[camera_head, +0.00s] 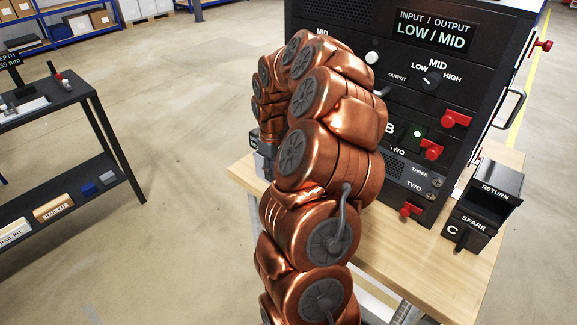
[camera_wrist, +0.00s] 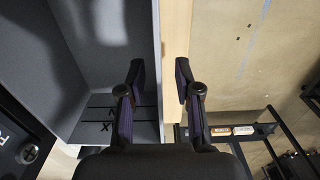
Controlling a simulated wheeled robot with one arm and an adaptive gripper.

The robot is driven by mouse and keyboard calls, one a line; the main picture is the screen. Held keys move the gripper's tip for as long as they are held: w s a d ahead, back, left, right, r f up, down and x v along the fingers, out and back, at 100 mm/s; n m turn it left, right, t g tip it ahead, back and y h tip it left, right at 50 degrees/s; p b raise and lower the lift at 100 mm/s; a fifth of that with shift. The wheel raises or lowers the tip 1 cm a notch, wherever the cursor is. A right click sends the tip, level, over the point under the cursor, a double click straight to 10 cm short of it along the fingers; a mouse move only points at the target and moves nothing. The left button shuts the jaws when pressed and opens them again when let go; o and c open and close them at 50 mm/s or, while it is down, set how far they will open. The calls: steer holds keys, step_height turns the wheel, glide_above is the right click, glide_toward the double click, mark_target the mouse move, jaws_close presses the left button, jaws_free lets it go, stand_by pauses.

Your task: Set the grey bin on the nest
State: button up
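In the wrist view a grey bin (camera_wrist: 142,25), which I take to be the task's bin, fills the upper left, seen from above into its inside. My gripper (camera_wrist: 160,78) is open over its right wall. One finger is on the bin's inner side, the other is outside over pale wood. A gap shows between the fingers, and I cannot tell whether either touches the wall. Dark lettering lies low in the bin, partly hidden by a finger. In the head view my copper arm covers the gripper and most of that spot. I cannot make out the nest.
A wooden bench (camera_head: 390,262) carries a black rack (camera_head: 345,22) with red handles. A RETURN box (camera_head: 493,188) and a SPARE unit (camera_head: 466,232) sit at its right. A dark shelf table (camera_head: 60,110) stands at left. The floor between is clear.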

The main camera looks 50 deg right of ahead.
steer(key=shift+f, duration=0.65)
jaws_close()
